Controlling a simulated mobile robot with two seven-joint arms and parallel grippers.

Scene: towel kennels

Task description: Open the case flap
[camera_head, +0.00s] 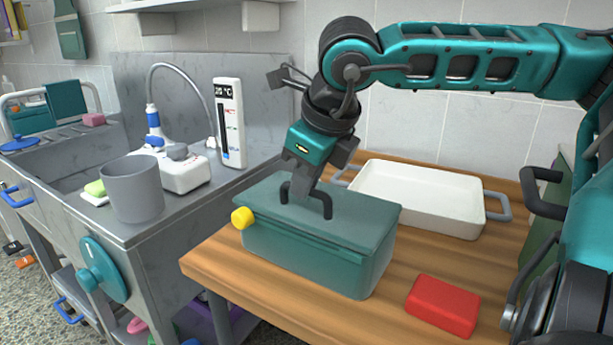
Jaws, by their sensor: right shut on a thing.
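The teal case (310,262) stands on the wooden table (225,272). Its flap (365,217) lies flat across the top, and I see no gap along its front edge. A dark handle (327,207) stands up from the flap. A yellow knob (242,218) sticks out at the case's left end. My right gripper (305,196) reaches down from above and is shut on the handle. Its fingers hide the middle of the handle. My left gripper is not in view.
A white tray (440,222) with grey handles stands behind the case, at right. A red block (442,305) lies in front right. Left of the table is a grey sink counter with a grey cup (133,190) and a thermometer display (229,122).

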